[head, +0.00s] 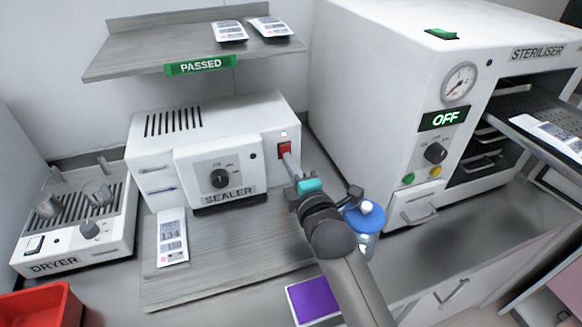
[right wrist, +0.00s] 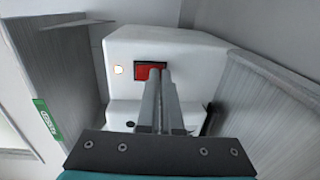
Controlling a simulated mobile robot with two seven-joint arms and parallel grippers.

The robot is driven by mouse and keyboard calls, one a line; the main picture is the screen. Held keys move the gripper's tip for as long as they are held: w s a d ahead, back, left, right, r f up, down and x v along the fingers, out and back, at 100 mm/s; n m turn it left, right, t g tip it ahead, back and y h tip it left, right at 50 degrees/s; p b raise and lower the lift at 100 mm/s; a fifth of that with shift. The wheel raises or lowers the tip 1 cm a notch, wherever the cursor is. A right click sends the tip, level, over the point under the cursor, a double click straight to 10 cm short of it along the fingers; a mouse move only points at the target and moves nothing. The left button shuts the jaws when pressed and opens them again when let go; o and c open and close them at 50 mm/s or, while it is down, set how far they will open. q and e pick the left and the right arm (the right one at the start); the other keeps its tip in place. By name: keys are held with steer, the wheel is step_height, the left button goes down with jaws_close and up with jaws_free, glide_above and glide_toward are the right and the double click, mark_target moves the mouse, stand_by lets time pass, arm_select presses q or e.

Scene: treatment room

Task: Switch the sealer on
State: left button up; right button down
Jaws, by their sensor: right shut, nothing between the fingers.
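The sealer (head: 215,150) is a white box with a central dial (head: 220,178), standing on a grey board. Its red rocker switch (head: 284,149) is on the right of the front face, with a small pale lamp (head: 284,134) above it. In the right wrist view the lamp (right wrist: 118,70) glows warm white beside the red switch (right wrist: 149,68). My right gripper (head: 288,156) is shut and empty. Its fingertips (right wrist: 158,76) are at the switch and cover part of it; I cannot tell whether they touch. My left gripper is out of view.
The steriliser (head: 375,75), its display reading OFF, stands right of the sealer. A blue-topped container (head: 365,216) is beside my right arm. A labelled pouch (head: 172,238) lies on the board (head: 225,260) in front. The dryer (head: 75,240) is at left, a shelf (head: 150,50) above.

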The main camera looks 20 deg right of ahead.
arm_select(q)
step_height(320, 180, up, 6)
steer(key=p, duration=0.5)
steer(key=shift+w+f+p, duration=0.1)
steer(key=shift+p, duration=0.25)
arm_select(e)
step_height(320, 180, up, 20)
